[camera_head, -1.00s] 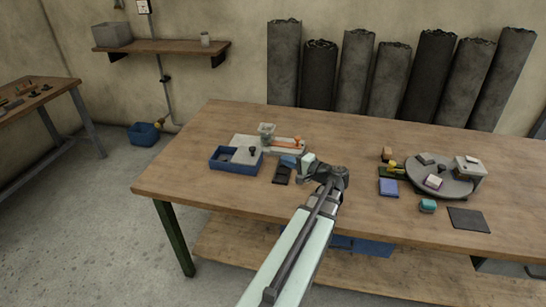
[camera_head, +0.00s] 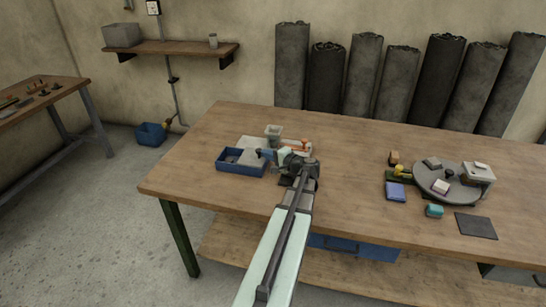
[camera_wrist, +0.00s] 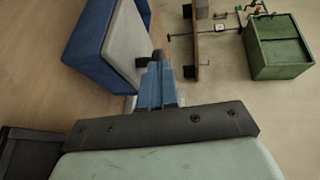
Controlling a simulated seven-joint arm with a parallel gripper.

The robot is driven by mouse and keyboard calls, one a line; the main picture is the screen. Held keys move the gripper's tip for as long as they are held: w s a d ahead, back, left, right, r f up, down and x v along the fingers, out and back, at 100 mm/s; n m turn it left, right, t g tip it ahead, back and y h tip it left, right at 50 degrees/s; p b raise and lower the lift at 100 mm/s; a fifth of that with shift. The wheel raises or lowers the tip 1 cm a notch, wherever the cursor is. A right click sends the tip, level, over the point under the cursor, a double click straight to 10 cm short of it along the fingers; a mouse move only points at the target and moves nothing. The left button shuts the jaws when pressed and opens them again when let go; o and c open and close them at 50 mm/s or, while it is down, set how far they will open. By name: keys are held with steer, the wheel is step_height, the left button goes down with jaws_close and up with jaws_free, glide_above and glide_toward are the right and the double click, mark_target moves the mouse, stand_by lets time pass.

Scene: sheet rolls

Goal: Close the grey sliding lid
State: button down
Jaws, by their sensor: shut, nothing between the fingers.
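The blue box (camera_head: 240,171) sits on the left part of the workbench. Its grey sliding lid (camera_head: 249,158) covers the right part of the box, and the left part is open. A dark knob (camera_head: 259,153) stands on the lid near its right end. My gripper (camera_head: 267,153) is shut and empty, just right of the knob. In the wrist view the blue fingertips (camera_wrist: 158,72) are right at the dark knob (camera_wrist: 158,54); I cannot tell if they touch. The grey lid (camera_wrist: 125,42) and blue box (camera_wrist: 84,35) show there too.
A grey container (camera_head: 273,131) and an orange-handled device (camera_head: 304,144) stand just behind the box. A round grey turntable (camera_head: 446,178) with small items is at the right. The bench (camera_head: 345,180) between is mostly clear.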

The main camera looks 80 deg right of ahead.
mark_target(242, 158)
steer(key=shift+w, duration=0.1)
stand_by(0.3)
steer(key=w, duration=1)
steer(key=shift+w+d, duration=0.1)
steer(key=shift+w, duration=0.35)
steer(key=v, duration=1.4)
steer(key=shift+s, duration=0.4)
steer(key=shift+f, duration=0.1)
